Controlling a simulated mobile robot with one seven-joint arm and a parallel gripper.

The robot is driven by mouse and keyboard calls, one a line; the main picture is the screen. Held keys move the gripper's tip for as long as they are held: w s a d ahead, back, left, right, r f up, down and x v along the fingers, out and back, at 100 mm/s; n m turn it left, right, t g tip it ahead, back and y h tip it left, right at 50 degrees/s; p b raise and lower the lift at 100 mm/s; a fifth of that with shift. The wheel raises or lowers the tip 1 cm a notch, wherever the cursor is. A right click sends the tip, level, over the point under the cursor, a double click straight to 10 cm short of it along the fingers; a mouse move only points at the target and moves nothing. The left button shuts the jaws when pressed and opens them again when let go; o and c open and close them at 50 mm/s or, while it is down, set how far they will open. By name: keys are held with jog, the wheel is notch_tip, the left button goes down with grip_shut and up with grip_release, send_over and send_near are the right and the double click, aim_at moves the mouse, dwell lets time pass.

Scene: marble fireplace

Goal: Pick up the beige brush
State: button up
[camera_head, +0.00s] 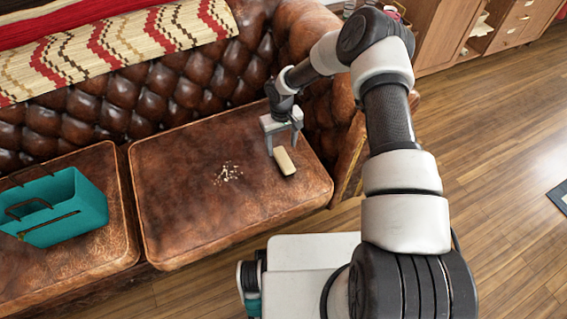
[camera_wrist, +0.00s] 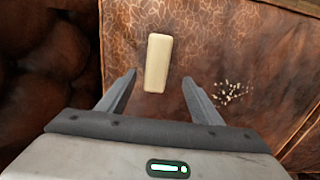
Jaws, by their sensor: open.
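The beige brush (camera_head: 285,161) is a small, pale, oblong block lying on the right seat cushion of the brown leather sofa. My gripper (camera_head: 284,147) is above the cushion at the brush's far end in the head view. In the wrist view the brush (camera_wrist: 158,62) lies ahead of the fingertips, with its near end close to the line between them. My gripper (camera_wrist: 157,80) is open there, with nothing between its fingers. I cannot tell its exact height above the cushion.
White crumbs (camera_head: 228,173) lie on the sofa cushion (camera_head: 180,205) left of the brush; they also show in the wrist view (camera_wrist: 230,92). A teal caddy (camera_head: 62,210) sits on the left cushion. The tufted backrest (camera_head: 150,95) and right armrest (camera_head: 320,105) rise near my gripper.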

aim_at(283, 158)
jog(key=shift+w+d+f+b, duration=0.1)
jog(key=shift+f+b, duration=0.15)
jog(key=shift+f, duration=0.95)
jog(key=shift+s+d+f+b, duration=0.15)
jog(key=shift+f+b, duration=0.1)
jog(key=shift+f, duration=0.9)
jog(key=shift+w+d+f+b, duration=0.15)
jog(key=shift+f+b, duration=0.1)
jog(key=shift+f, duration=0.95)
jog(key=shift+a, duration=0.1)
jog(key=shift+c, duration=0.4)
jog(key=c, duration=1.1)
